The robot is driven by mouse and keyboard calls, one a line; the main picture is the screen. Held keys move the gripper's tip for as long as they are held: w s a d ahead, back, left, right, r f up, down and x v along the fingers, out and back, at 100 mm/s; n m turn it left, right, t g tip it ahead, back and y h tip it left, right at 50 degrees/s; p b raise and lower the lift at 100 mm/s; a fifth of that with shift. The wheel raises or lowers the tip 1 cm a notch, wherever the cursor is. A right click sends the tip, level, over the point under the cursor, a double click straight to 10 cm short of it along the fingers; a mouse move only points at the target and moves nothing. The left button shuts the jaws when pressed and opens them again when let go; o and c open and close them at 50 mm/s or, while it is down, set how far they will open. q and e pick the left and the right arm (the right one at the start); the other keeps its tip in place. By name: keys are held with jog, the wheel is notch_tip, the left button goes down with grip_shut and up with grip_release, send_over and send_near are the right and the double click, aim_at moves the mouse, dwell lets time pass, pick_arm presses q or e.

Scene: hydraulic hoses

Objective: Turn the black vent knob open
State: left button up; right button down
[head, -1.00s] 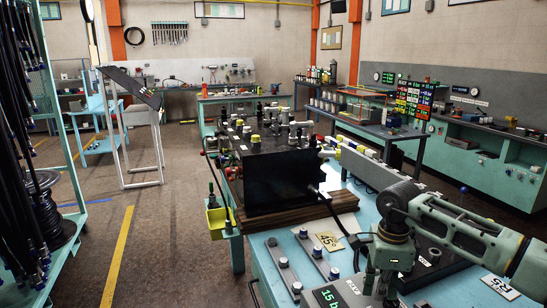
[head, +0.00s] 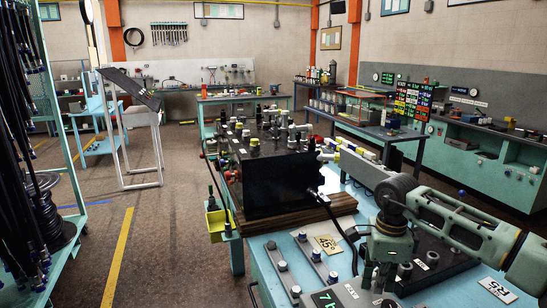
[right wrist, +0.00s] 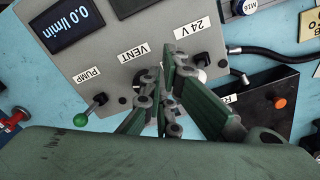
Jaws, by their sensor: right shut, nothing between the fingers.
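The control panel (right wrist: 96,60) fills the upper part of the right wrist view. It carries the VENT label (right wrist: 134,52) and a PUMP switch with a green ball (right wrist: 81,120). In the head view this gripper (head: 380,278) points down beside the panel's display (head: 327,300). My left gripper is not in view.
A black box (right wrist: 262,95) with an orange button stands right of the panel, with a black cable (right wrist: 270,53) above it. On the bench, a large dark block (head: 276,184) with fittings stands behind. Small knobs on rails (head: 316,256) lie left of my gripper.

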notch_tip(320, 180, up, 3)
jog(key=shift+r+p, duration=0.15)
jog(key=shift+p, duration=0.55)
jog(key=shift+s, duration=0.1)
